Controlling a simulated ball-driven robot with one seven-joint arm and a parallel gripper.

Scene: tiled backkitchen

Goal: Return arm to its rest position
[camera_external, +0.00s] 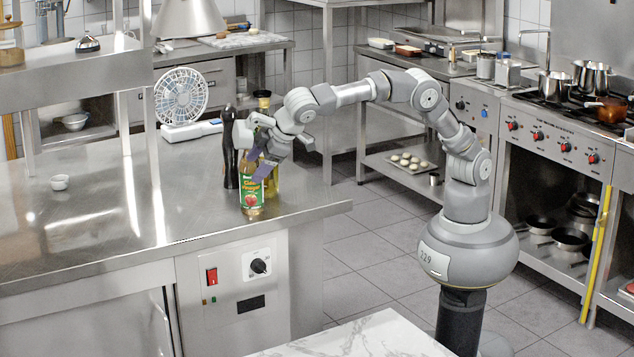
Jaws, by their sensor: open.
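My gripper (258,158) is at the end of my outstretched arm, over the right end of the steel counter (95,225). It is open. Its purple-grey fingers are at the upper part of a bottle with a green and red label (251,188), which stands upright on the counter. I cannot tell whether the fingers touch the bottle. The bottle's top is hidden behind the gripper.
A dark pepper mill (229,150) and a yellowish oil bottle (271,182) stand close by the gripper. A white fan (181,97) is further back. A marble top (365,338) lies in front.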

